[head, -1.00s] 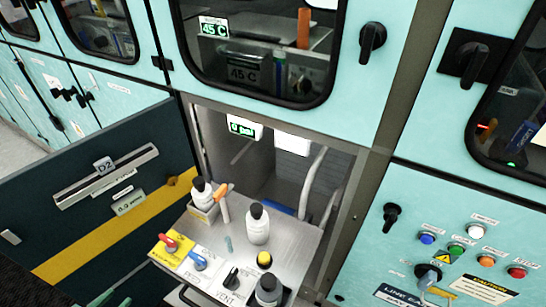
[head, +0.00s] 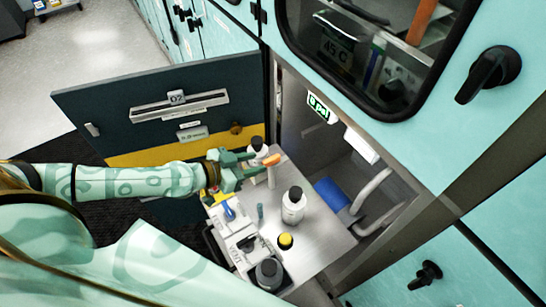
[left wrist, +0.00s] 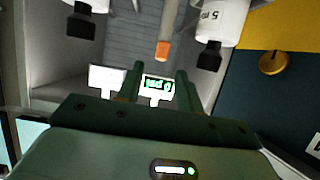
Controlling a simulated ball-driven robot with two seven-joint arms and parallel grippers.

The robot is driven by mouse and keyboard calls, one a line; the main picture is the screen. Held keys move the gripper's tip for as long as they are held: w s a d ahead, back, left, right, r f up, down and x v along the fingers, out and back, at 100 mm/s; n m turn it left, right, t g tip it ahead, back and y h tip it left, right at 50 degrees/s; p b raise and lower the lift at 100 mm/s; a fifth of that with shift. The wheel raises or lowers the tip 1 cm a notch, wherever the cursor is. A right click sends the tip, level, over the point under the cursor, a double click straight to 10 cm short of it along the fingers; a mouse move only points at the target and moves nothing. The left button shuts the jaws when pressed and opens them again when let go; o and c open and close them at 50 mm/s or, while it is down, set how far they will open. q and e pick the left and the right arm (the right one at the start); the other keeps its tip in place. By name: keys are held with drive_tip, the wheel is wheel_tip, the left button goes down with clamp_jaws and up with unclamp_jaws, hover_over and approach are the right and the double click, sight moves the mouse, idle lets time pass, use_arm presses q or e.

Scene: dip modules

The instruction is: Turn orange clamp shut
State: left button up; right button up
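The orange clamp (head: 272,160) sits at the top of a pale upright post on the metal tray (head: 322,236). In the left wrist view an orange end (left wrist: 163,50) on a pale post shows ahead, roughly between my finger directions. My left gripper (head: 248,168) is just left of the clamp, over the tray's far left part. Its two fingers (left wrist: 158,85) stand apart in the left wrist view, with nothing between them. Whether a fingertip touches the clamp is unclear. My right gripper is not in view.
A white bottle (head: 257,147) stands close behind my left gripper, and another white bottle (head: 293,205) is right of the clamp. A blue valve (head: 229,208), a yellow-topped part (head: 285,240) and a dark-capped bottle (head: 268,273) are nearer. The dark door (head: 90,110) stands open left.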

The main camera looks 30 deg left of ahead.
sight(269, 160)
use_arm(q)
drive_tip(key=x, duration=0.6)
drive_tip(key=shift+w+d+f, duration=0.15)
drive_tip(key=shift+w+f, duration=0.1)
clamp_jaws()
